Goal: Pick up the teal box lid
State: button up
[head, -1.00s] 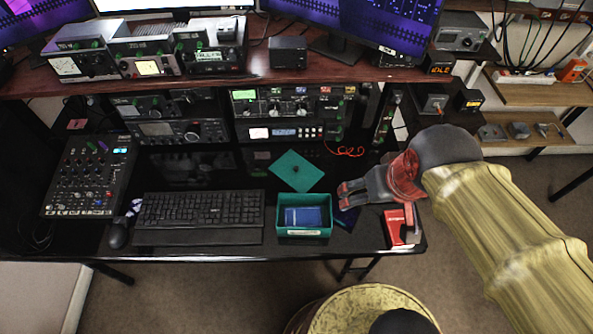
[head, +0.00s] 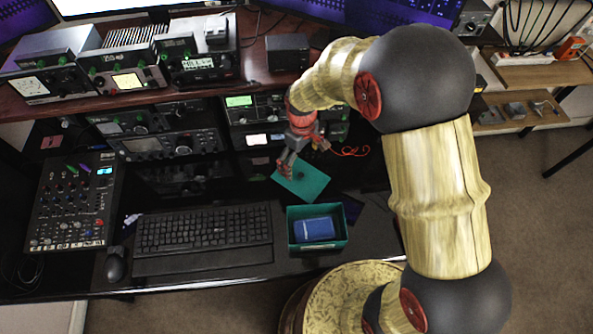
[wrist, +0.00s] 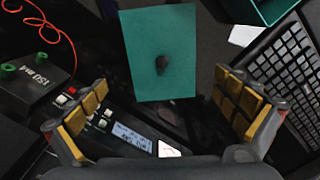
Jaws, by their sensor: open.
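The teal box lid (head: 307,184) is a flat teal square with a small dark knob in its middle. It lies on the black desk behind the teal box (head: 340,242). In the wrist view the lid (wrist: 146,80) is ahead of my gripper, its dark knob (wrist: 162,63) facing the camera. My gripper (head: 286,168) is over the lid's left edge in the head view. The wrist view shows its two yellow-padded fingers (wrist: 165,112) spread wide with nothing between them. The teal box holds a blue item (head: 315,229).
A black keyboard (head: 203,232) lies left of the box, with a mouse (head: 116,264) and a mixer panel (head: 75,203) further left. Radio units (head: 160,145) stand under the shelf at the back. A red cord (wrist: 52,32) lies near the lid.

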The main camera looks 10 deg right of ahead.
aim_at(302, 175)
jog(key=shift+s+d+n, duration=0.1)
jog(key=shift+s+n, duration=0.2)
notch_tip(302, 175, down, 2)
jog(key=shift+f+b, duration=0.1)
jog(key=shift+b, duration=0.25)
notch_tip(302, 175, down, 6)
jog(key=shift+s+r+b, duration=0.15)
jog(key=shift+r+b, duration=0.05)
jog(key=shift+b, duration=1)
jog(key=shift+r, duration=0.1)
jog(key=shift+c, duration=0.5)
